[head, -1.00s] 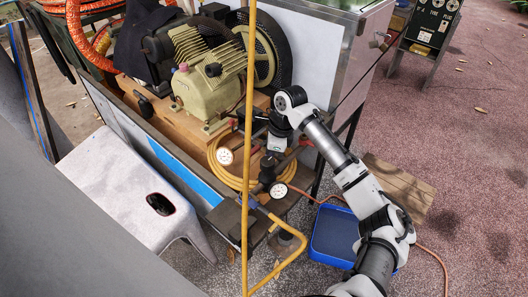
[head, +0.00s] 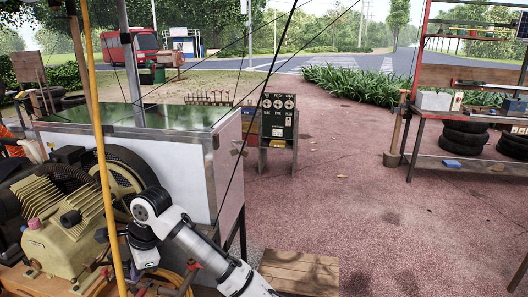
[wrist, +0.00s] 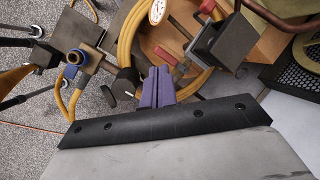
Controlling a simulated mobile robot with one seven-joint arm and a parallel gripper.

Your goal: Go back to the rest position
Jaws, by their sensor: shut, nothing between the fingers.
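My gripper's purple fingers (wrist: 157,86) show pressed together in the wrist view, with nothing between them. They are over the cart's hose and valve area, just right of a black knob (wrist: 124,84); whether they touch anything below I cannot tell. In the head view my arm reaches from the bottom to the right side of the cream compressor (head: 62,238), and its wrist bends down there. The fingers are hidden in that view.
The wrist view shows a yellow hose (wrist: 126,38), a white gauge (wrist: 157,11), a brass fitting (wrist: 86,49) and grey blocks close around. A yellow pole (head: 98,150) crosses the head view. A white cabinet (head: 228,175) stands behind my arm. Open reddish ground lies right.

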